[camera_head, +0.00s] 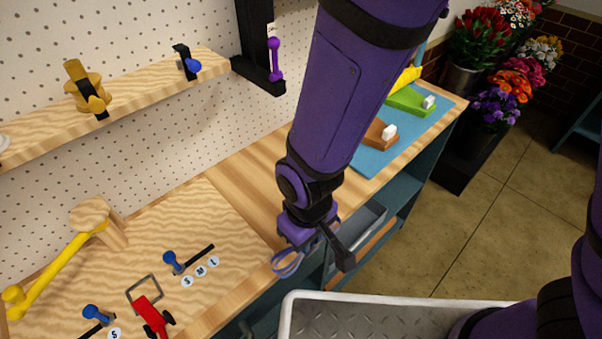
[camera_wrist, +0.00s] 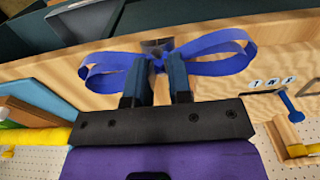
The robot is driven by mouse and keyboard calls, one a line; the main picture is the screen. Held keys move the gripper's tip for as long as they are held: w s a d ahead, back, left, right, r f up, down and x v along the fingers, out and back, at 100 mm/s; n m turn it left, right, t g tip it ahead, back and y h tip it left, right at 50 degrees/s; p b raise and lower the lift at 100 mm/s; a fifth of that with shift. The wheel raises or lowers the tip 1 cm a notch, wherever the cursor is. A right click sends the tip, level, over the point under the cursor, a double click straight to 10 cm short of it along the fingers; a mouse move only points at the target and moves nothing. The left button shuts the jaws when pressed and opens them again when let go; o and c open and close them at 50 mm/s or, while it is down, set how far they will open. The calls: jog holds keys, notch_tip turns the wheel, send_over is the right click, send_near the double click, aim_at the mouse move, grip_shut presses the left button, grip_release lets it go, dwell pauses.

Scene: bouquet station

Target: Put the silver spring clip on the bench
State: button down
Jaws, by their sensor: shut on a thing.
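My gripper (camera_head: 322,240) hangs by the front edge of the wooden bench (camera_head: 239,222) in the head view. In the wrist view its two dark fingers (camera_wrist: 160,84) are shut on a blue ribbon bow (camera_wrist: 218,54). The bow's loops spread out on both sides of the fingers, and one loop (camera_head: 288,262) shows in the head view. A small grey, metal-looking piece (camera_wrist: 156,46) sits at the middle of the bow, just past the fingertips. I cannot tell whether this piece is the silver spring clip. No separate silver spring clip is clear in either view.
A red tool with a wire loop (camera_head: 150,312), blue-knobbed holders (camera_head: 170,262) and a wooden mallet with yellow handle (camera_head: 55,268) occupy the left bench. A blue mat (camera_head: 385,158) holds coloured clips at right. Bare wood lies between. A metal tray (camera_head: 385,312) is in front.

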jog(key=w, duration=0.4)
jog(key=w+f, duration=0.1)
jog(key=w, duration=0.8)
jog(key=shift+w+a+f, duration=0.2)
jog(key=shift+w+a, duration=0.05)
jog(key=shift+w, duration=0.1)
jog(key=shift+f, duration=1.7)
jog(key=shift+f, duration=0.1)
jog(key=c, duration=1)
grip_release()
jog(key=shift+c, duration=0.2)
notch_tip(320, 180, up, 12)
jog(key=shift+r, duration=0.2)
